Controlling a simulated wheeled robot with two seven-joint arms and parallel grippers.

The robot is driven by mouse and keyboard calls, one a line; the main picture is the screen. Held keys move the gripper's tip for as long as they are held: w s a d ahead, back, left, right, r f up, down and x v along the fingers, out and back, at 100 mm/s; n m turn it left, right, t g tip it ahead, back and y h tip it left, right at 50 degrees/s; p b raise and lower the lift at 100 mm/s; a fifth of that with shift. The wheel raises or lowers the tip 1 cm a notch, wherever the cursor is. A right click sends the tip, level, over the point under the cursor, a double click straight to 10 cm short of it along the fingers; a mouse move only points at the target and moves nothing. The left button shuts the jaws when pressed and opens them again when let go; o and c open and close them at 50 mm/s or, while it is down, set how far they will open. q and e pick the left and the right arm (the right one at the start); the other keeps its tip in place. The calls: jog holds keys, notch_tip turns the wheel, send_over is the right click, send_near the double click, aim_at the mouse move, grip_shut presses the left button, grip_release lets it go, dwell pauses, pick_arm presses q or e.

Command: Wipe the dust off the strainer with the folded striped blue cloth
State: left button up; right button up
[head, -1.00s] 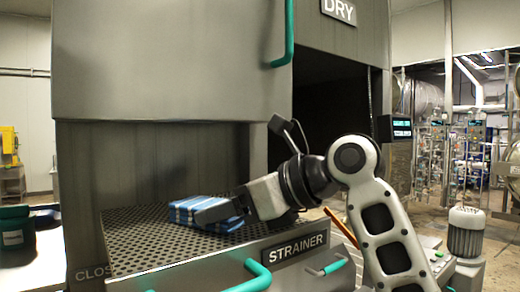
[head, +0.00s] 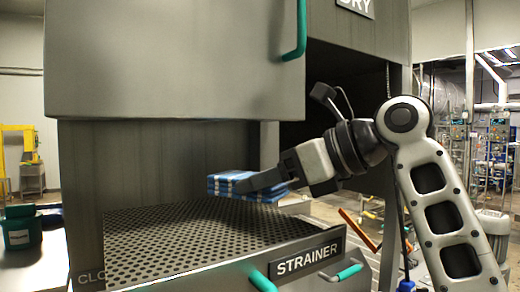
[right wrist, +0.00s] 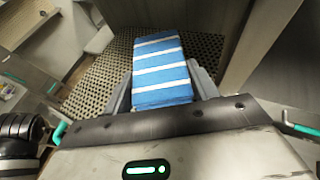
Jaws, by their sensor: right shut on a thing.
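The folded blue cloth with white stripes (head: 222,184) is held in my right gripper (head: 248,188), whose fingers are shut on it. In the right wrist view the cloth (right wrist: 162,72) sits between the two fingers, with the perforated plate behind it. The strainer (head: 180,240) is a grey tray with a perforated metal plate, pulled out below the large grey housing and labelled STRAINER. The cloth appears raised above the plate's back right part, apart from it. I cannot make out dust on the visible plate. My left gripper is not in view.
A grey panel with a green handle (head: 295,30) hangs above the strainer. Green handles (head: 262,280) stick out at the tray's front. A dark opening lies behind my right arm. A green tub (head: 20,228) stands on the white surface at left.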

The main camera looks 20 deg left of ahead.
jog(key=shift+r, duration=2)
